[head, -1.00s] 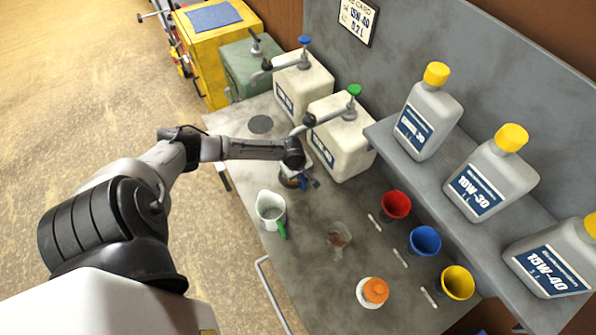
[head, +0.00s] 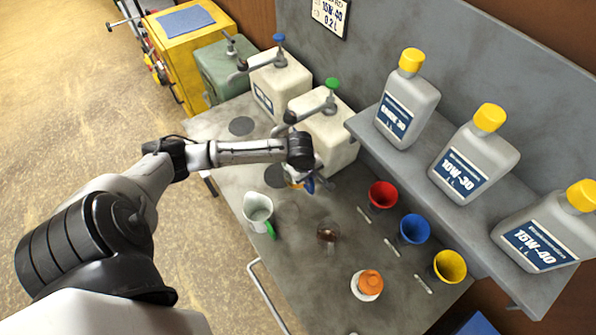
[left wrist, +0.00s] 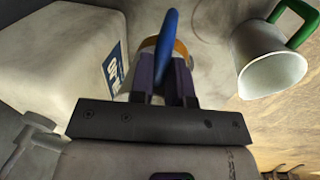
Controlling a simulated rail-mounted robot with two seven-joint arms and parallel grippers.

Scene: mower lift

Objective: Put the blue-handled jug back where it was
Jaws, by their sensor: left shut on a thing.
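The blue-handled jug is mostly hidden behind my left gripper in the head view, where a bit of its amber-coloured side (head: 293,184) shows. In the left wrist view its blue handle (left wrist: 168,40) stands between the two dark fingers, with an amber rim (left wrist: 181,47) behind it. My left gripper (head: 312,184) is shut on this handle. A dark grey round spot (head: 275,176) on the bench shows just left of the jug. I cannot tell whether the jug touches the bench. My right gripper is not in view.
The green-handled jug (head: 258,210) stands nearby at the bench's front. A white canister with green pump (head: 328,140) stands close behind.

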